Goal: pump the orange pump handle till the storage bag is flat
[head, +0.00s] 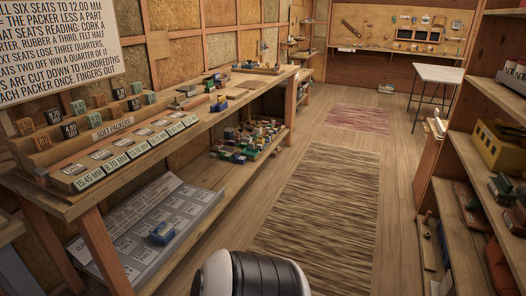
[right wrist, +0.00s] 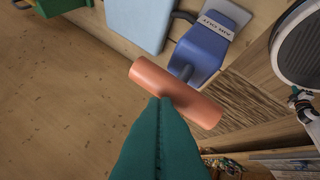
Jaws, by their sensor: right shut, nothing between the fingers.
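In the right wrist view the orange pump handle (right wrist: 206,109) is a thick cylinder lying slantwise across the middle. It sits on a short dark rod from a blue pump body (right wrist: 205,48) with a pale lettered label. My right gripper (right wrist: 161,103) is shut; its teal fingers come up from the bottom edge, with a seam between them. Their tips overlap the handle's middle in the picture; I cannot tell whether they touch it. A flat light blue panel (right wrist: 138,22), possibly the storage bag, is cut off at the top edge.
In the head view a wooden bench (head: 150,135) with labelled blocks runs along the left wall. A lower shelf holds a grey board (head: 130,255). Shelves (head: 495,130) stand at the right. The floor with a striped rug (head: 325,190) is clear between them.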

